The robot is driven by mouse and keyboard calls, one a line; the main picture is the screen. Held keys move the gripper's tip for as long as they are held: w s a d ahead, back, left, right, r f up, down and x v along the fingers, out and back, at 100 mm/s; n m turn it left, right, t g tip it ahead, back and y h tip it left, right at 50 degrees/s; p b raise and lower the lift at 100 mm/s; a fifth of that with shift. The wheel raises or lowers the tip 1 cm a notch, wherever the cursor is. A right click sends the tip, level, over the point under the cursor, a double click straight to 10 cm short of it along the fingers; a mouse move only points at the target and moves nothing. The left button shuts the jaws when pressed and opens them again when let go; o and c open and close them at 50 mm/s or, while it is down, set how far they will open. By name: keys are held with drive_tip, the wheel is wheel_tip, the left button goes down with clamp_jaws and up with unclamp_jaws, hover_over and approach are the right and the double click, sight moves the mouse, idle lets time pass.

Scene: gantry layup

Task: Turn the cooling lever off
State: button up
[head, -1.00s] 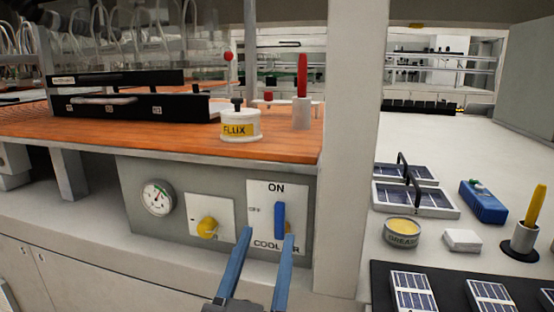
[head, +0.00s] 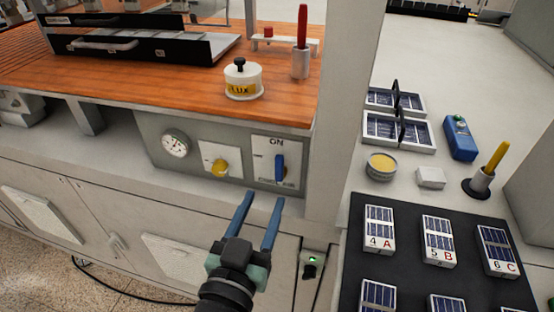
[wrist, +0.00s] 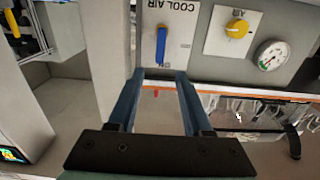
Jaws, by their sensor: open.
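The cooling lever (head: 279,168) is a blue bar on a white plate (head: 292,149) marked ON at the top, set in the grey panel under the orange bench. It stands upright, in line with ON. In the wrist view the lever (wrist: 161,44) appears upside down, beside the words COOL AIR. My gripper (head: 264,198) is open and empty, its two blue fingers pointing at the panel just below the lever in the head view. In the wrist view the gripper (wrist: 160,74) has the lever between the lines of its fingers, just beyond the tips. I see no contact.
A yellow knob (head: 220,168) and a round gauge (head: 176,144) sit left of the lever. A pale post (head: 340,110) rises close on its right. A flux pot (head: 243,82) stands on the bench above.

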sight(278, 165)
drive_tip(key=p+x, duration=0.2)
drive_tip(key=x, duration=0.7)
drive_tip(key=shift+w+d, duration=0.1)
drive_tip(key=shift+w, duration=0.15)
clamp_jaws()
